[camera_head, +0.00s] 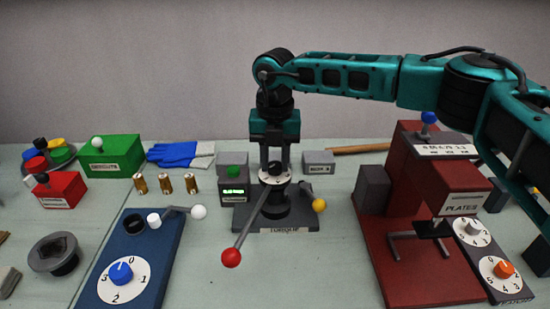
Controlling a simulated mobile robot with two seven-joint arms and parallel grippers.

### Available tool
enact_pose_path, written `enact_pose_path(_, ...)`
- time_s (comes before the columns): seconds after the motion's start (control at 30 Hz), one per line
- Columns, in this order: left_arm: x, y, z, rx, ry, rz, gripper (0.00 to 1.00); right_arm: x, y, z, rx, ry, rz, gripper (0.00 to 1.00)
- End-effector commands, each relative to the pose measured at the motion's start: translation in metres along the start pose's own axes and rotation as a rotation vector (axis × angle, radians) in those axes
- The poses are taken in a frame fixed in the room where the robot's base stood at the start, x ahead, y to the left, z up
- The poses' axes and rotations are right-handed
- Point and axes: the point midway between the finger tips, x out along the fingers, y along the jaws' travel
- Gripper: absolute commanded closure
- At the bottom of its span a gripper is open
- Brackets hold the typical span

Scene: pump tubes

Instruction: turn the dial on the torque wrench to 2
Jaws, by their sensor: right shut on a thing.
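The torque wrench stands on a dark grey base (245,217) labelled TORQUE in the middle of the table. Its dial (274,174) is a white disc with a black knob on top. A long arm with a red ball (231,257) slants from it toward the front left. My right gripper (276,166) points down over the dial, its fingers shut on the black knob. The numbers on the dial are too small to read. My left gripper is not in view.
A blue panel (150,260) with a numbered dial lies front left, and the red PLATES machine (380,250) stands right.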

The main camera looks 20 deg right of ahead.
Motion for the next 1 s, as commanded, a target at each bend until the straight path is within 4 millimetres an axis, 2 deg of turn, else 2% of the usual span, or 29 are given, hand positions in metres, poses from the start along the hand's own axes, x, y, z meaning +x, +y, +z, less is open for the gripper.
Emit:
enact_pose_path(0.03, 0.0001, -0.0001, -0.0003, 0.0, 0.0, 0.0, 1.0, -0.0003, 0.0001, 0.0, 0.0, 0.0, 0.0, 0.9)
enact_pose_path(0.13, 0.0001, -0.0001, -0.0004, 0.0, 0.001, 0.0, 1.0, -0.0004, 0.0001, 0.0, 0.0, 0.0, 0.0, 0.98)
enact_pose_path(0.47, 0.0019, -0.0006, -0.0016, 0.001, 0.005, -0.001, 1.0, -0.0001, 0.0001, 0.0002, -0.053, 0.0, 0.0, 0.98)
enact_pose_path(0.67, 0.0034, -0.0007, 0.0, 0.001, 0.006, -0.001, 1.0, 0.0006, -0.0002, 0.0003, -0.176, 0.0, -0.001, 0.98)
enact_pose_path(1.0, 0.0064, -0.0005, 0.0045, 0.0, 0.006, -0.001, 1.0, 0.0007, 0.0001, 0.0003, -0.489, 0.0, 0.0, 0.98)
